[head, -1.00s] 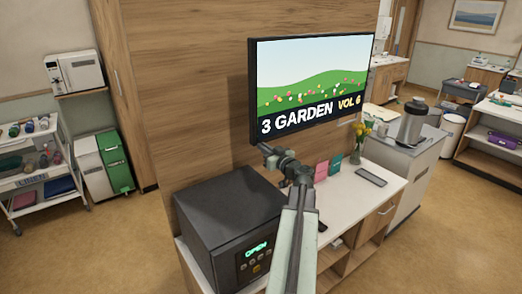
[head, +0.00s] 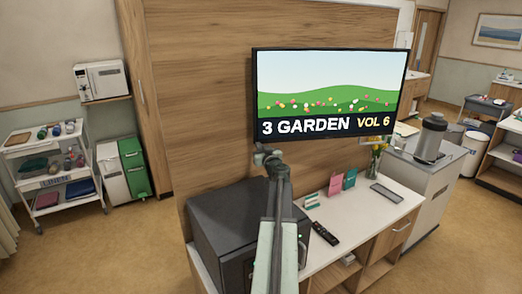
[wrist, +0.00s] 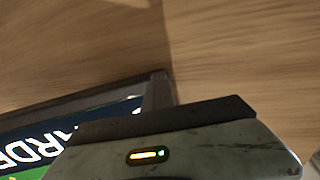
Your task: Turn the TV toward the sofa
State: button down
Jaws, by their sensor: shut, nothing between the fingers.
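The TV (head: 325,85) hangs in front of a wood panel wall and shows a green hill with "3 GARDEN VOL 6". Its screen faces nearly toward the head camera, with the left side slightly nearer. My gripper (head: 262,155) is at the TV's lower left corner and shut with nothing in it. In the wrist view, my gripper (wrist: 157,92) reaches the end of the TV's dark frame (wrist: 80,98); I cannot tell whether they touch. The TV's mount is hidden. No sofa shows in either view.
Below the TV, a counter (head: 345,222) carries a dark safe (head: 215,215), a remote (head: 325,233), cards (head: 342,182) and a flower vase (head: 376,160). A cart (head: 55,165) stands at left.

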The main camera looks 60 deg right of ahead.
jog(key=shift+w+d+r, duration=0.3)
jog(key=shift+d+r, duration=0.25)
jog(key=shift+r, duration=0.05)
jog(key=w+a+f+v, duration=0.1)
jog(key=a+v, duration=0.1)
jog(key=v, duration=1.3)
jog(key=shift+w, duration=0.4)
jog(key=shift+a, duration=0.1)
